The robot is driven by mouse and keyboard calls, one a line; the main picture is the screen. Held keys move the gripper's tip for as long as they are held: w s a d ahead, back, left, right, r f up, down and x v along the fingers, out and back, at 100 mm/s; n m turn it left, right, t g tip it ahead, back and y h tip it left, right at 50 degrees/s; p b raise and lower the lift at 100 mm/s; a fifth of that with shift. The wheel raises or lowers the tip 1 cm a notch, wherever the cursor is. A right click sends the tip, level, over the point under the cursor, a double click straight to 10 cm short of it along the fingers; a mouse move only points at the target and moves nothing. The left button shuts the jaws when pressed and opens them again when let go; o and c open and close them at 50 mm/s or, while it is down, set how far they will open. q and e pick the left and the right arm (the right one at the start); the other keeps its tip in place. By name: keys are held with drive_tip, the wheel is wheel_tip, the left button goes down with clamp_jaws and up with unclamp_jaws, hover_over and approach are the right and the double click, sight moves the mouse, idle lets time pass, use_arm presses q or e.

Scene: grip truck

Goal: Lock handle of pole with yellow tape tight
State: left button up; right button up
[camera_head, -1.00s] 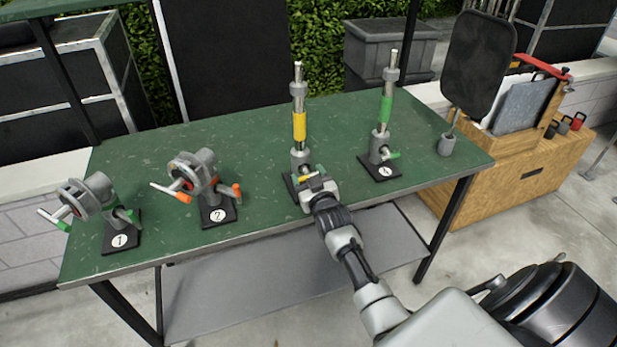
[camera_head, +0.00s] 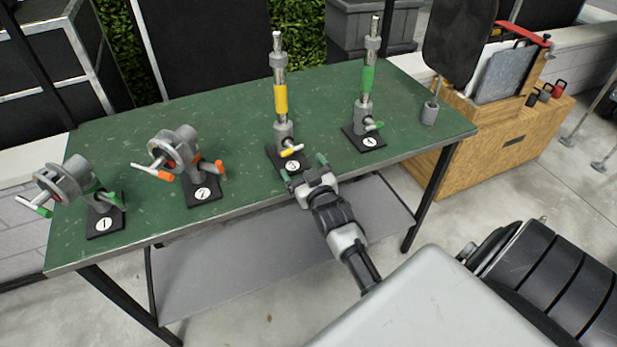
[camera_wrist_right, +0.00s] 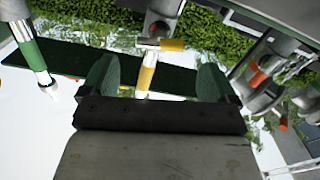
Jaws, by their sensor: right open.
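The pole with yellow tape (camera_head: 280,98) stands upright on a black base marked 3, near the middle of the green table. In the right wrist view, the yellow handle (camera_wrist_right: 172,45) and the yellow tape (camera_wrist_right: 146,75) show between and beyond the open fingers (camera_wrist_right: 156,80). I see no contact. My left gripper is out of view.
To the right stands a pole with green tape (camera_head: 367,80), its green handle low. To the left are clamp stand 2 (camera_head: 186,155) with orange handles and clamp stand 1 (camera_head: 75,185) with green handles.

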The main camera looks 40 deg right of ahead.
drive_tip(key=shift+v, duration=1.7)
drive_tip(key=s+a+f+g+y, duration=0.1)
drive_tip(key=s+a+f+g, duration=0.2)
drive_tip(key=f, duration=0.7)
drive_tip(key=s+a+f+n+g+y, duration=0.15)
drive_tip(key=s+f, duration=0.25)
drive_tip(key=f, duration=0.5)
drive_tip(key=s+a+f+g+y, duration=0.1)
drive_tip(key=s+a+f+g, duration=0.25)
drive_tip(key=f, duration=0.65)
drive_tip(key=s+a+f+g, duration=0.1)
drive_tip(key=s+f+g, duration=0.1)
drive_tip(key=s+f, duration=0.4)
drive_tip(key=s+a+f+n+g, duration=0.1)
drive_tip(key=s+f+g, duration=0.2)
drive_tip(key=s, duration=1.2)
drive_tip(key=s+a+f+g, duration=0.1)
drive_tip(key=s+f+g, duration=0.2)
drive_tip(key=s+f, duration=0.5)
drive_tip(key=s+y, duration=0.1)
drive_tip(key=s, duration=0.2)
drive_tip(key=shift+a+f, duration=0.3)
drive_tip(key=shift+n, duration=0.25)
